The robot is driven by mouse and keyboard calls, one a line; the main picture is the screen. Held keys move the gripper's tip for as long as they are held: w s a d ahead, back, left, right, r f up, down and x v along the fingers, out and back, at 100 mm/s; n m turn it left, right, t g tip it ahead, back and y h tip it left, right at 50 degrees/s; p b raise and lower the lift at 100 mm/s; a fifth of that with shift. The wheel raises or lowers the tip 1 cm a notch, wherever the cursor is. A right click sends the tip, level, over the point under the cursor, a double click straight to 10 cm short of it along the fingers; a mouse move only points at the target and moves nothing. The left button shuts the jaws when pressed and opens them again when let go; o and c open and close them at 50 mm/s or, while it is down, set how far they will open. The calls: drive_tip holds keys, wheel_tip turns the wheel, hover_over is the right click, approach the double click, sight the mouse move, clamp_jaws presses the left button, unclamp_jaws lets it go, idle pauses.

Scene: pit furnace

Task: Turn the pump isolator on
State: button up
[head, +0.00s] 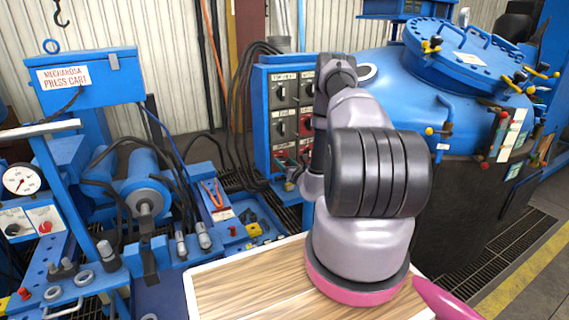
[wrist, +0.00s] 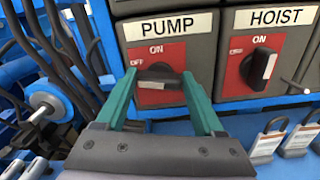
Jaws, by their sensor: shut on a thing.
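The pump isolator is a red plate (wrist: 171,52) under a PUMP label in the wrist view, marked ON at the top and OFF at the left. In the head view my arm covers part of the blue switch panel (head: 262,115), and my fingers and the pump knob are hidden.
The HOIST isolator (wrist: 259,68) is close on the right, its knob tilted near ON. Black cables (wrist: 62,50) run at the left. The blue furnace vessel (head: 440,90) stands right of my arm, the press cart (head: 90,80) left.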

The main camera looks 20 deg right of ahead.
drive_tip(key=m, duration=0.4)
drive_tip(key=shift+d+f+m, duration=0.1)
drive_tip(key=shift+m, duration=0.2)
drive_tip(key=m, duration=0.3)
drive_tip(key=shift+m, duration=0.4)
drive_tip(key=m, duration=0.3)
drive_tip(key=shift+f, duration=0.1)
drive_tip(key=shift+s+f+m, duration=0.1)
drive_tip(key=shift+m, duration=1.9)
drive_tip(key=o, duration=1.4)
drive_tip(key=s, duration=1)
drive_tip(key=shift+s+d, duration=0.2)
drive_tip(key=shift+s, duration=0.2)
